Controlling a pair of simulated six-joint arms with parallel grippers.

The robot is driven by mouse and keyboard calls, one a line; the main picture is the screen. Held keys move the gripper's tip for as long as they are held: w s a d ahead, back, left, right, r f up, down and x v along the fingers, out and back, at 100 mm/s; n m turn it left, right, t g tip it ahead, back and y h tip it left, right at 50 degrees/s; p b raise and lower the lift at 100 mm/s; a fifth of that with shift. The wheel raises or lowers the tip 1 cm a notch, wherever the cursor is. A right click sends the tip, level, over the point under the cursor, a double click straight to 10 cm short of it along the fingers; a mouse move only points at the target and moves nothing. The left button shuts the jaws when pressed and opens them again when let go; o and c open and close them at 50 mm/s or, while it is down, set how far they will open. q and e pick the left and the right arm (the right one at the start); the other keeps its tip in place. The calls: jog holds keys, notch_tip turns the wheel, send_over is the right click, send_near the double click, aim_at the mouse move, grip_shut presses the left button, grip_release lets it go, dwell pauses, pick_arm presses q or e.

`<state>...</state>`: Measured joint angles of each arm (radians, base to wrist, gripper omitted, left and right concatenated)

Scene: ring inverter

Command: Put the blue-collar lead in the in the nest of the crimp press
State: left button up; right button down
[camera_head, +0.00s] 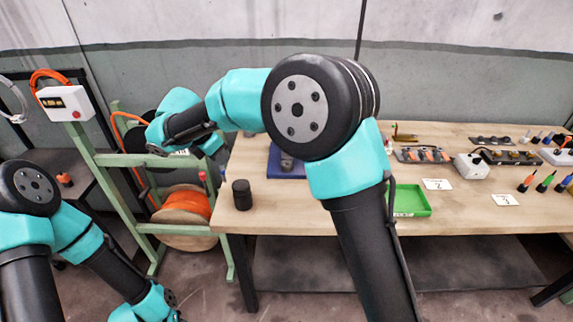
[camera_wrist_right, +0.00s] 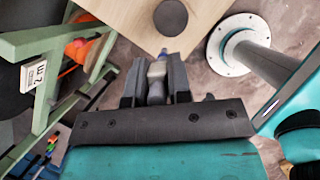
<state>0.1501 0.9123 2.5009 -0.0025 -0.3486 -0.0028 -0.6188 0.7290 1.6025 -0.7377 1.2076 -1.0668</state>
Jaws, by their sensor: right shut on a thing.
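In the right wrist view my right gripper (camera_wrist_right: 156,82) is shut on a small grey piece (camera_wrist_right: 157,70) with a blue tip (camera_wrist_right: 163,53), which may be the blue-collar lead. The fingers hide most of it. The grip is close to the corner of the wooden table. In the head view the end of my right arm is at the left, beyond the table edge, and its fingertips are hidden. A blue base with a grey part (camera_head: 287,163), possibly the crimp press, stands on the table, partly covered by my right arm. Its nest cannot be made out. My left arm hangs low at the left, fingers out of sight.
A black cylinder (camera_head: 241,195) stands at the table's left corner, also seen in the right wrist view (camera_wrist_right: 170,18). A green frame (camera_head: 105,160) with an orange cable spool (camera_head: 187,205) is beside the table. A green tray (camera_head: 410,200) and white cards lie to the right.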

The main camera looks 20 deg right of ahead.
jog(key=w+d+f+t+h, duration=0.1)
jog(key=w+d+h, duration=0.1)
jog(key=w+d, duration=0.5)
jog(key=w+d+f+t+h, duration=0.1)
jog(key=w+d, duration=0.1)
jog(key=d, duration=0.9)
jog(key=a+f+x, duration=0.1)
jog(key=x, duration=0.5)
jog(key=shift+g, duration=0.3)
jog(key=shift+d, duration=0.1)
jog(key=shift+w+d+f+g+y, duration=0.35)
jog(key=shift+d+f+y, duration=0.25)
jog(key=shift+y, duration=0.2)
jog(key=shift+w+d+f+g+y, duration=0.25)
jog(key=shift+d+f+g+y, duration=0.2)
jog(key=shift+f+y, duration=0.3)
